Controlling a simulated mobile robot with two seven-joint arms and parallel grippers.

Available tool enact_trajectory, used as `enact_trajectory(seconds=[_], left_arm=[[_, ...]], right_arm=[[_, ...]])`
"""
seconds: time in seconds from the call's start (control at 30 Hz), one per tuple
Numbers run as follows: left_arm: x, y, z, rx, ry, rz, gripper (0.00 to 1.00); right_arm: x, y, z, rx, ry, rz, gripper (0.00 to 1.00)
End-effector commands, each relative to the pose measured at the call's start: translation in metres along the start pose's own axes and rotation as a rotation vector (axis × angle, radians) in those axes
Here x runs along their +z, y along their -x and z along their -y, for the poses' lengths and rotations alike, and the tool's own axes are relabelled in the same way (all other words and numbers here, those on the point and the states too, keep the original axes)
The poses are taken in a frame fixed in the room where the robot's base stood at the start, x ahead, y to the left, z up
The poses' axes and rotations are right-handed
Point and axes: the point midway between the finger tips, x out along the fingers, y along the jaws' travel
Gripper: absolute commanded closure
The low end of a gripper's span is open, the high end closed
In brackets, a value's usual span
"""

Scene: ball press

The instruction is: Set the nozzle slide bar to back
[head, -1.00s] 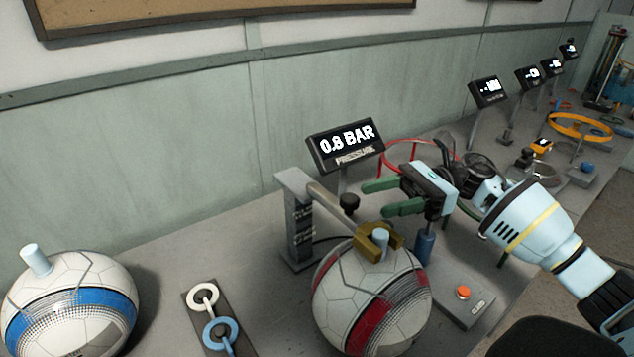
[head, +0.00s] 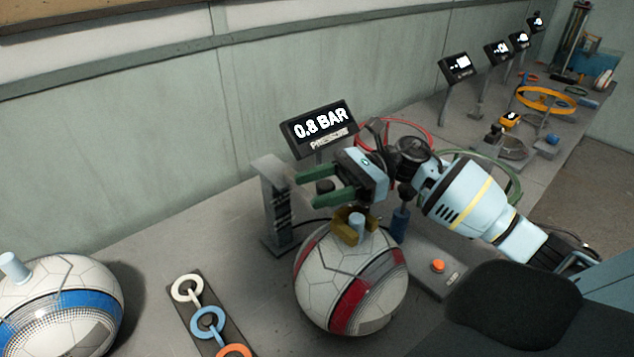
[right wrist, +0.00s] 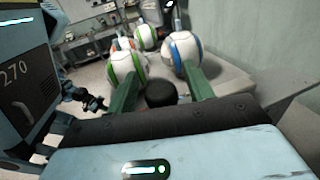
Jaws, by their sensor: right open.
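The black knob (head: 325,186) of the nozzle slide bar shows beside the grey upright post (head: 277,205) in the head view. The bar itself is mostly hidden behind my fingers. My right gripper (head: 323,188) is open, its two green fingers on either side of the knob. The right wrist view shows the knob (right wrist: 160,93) between the fingers; I cannot tell whether they touch it. A yellow fork-shaped block (head: 351,226) sits around a pale blue stub (head: 357,226) on top of the red-and-white ball (head: 350,285). My left gripper is not seen.
A display (head: 320,128) reading 0.8 BAR stands behind the press. A box with an orange button (head: 438,266) is right of the ball. A board with rings (head: 208,322) and a blue-and-white ball (head: 60,305) lie left. The table between ball and rings is clear.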

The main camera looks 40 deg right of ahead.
Motion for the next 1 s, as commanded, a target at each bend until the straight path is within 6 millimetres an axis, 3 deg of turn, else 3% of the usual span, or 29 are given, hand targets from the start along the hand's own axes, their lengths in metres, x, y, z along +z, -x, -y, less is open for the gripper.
enact_trajectory(seconds=[0.37,0.77,1.0], left_arm=[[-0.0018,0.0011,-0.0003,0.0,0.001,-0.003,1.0],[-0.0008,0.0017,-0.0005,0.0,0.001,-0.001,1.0],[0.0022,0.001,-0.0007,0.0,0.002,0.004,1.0]], right_arm=[[-0.0006,-0.007,0.0,-0.001,-0.001,0.0,0.48],[-0.0006,-0.0066,0.0001,-0.001,-0.001,0.0,0.99],[-0.0015,-0.0065,0.0002,-0.001,-0.001,0.0,1.0]])
